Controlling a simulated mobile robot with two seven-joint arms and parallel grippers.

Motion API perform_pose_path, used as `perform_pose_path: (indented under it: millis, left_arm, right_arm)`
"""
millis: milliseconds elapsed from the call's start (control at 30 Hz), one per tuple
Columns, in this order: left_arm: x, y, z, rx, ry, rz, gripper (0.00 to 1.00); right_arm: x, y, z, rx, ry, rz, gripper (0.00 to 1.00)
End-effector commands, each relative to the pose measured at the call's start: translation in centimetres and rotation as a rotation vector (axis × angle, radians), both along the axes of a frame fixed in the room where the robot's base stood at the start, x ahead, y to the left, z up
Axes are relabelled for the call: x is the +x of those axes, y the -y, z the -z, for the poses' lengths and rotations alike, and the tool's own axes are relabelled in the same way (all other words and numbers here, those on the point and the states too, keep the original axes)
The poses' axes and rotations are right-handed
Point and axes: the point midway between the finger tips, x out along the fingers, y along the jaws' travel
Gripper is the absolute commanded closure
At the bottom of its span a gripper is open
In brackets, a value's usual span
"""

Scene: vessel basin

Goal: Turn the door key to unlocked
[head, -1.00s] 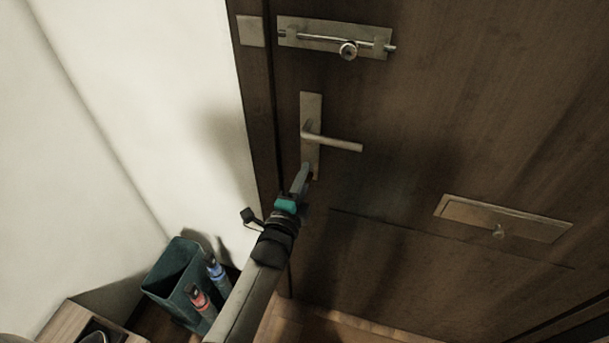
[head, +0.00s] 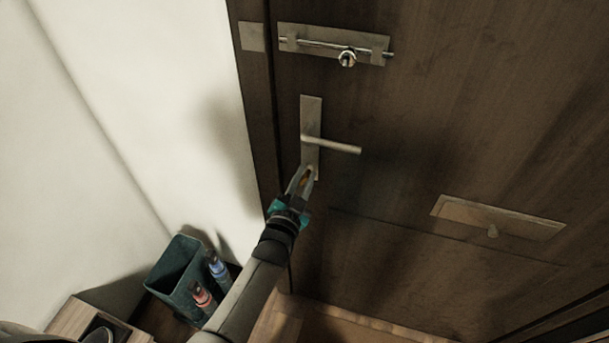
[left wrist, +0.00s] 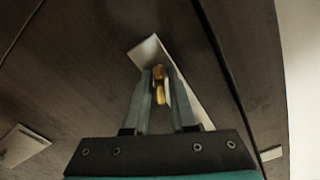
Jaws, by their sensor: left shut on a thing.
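The dark wooden door (head: 430,120) fills the right of the head view. Its lever handle (head: 335,146) sits on a tall metal plate (head: 311,112) and points right, about level. My left gripper (head: 308,173) reaches the lower end of that plate, below the lever. In the left wrist view my left gripper (left wrist: 159,85) is shut on a brass-coloured key (left wrist: 160,94), with the plate (left wrist: 148,50) behind it. The key's bow shows between the fingers; how far it is turned is hard to tell. My right gripper is not in view.
A slide bolt (head: 335,44) is mounted above the handle. A metal flap (head: 500,216) is at the lower right of the door. A dark bin (head: 175,268) holding umbrellas stands by the white wall (head: 150,110) at left, beside a wooden cabinet (head: 68,318).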

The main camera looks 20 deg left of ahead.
Motion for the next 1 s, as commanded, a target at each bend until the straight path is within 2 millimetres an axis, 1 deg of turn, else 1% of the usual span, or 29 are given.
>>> perform_pose_path:
  millis: [200,500,733,1000]
  left_arm:
    - [-0.03,0.03,-0.01,-0.196,-0.007,0.001,1.00]
    - [-0.03,0.00,0.04,-0.399,-0.015,0.000,1.00]
    - [-0.03,0.03,0.06,-0.485,-0.018,0.000,1.00]
    - [-0.03,0.04,0.07,-0.517,-0.019,0.000,1.00]
  right_arm:
    - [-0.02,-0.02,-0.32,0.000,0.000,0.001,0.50]
    - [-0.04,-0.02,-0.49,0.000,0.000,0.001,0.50]
    - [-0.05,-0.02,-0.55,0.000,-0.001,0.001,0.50]
    - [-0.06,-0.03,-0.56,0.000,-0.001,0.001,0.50]
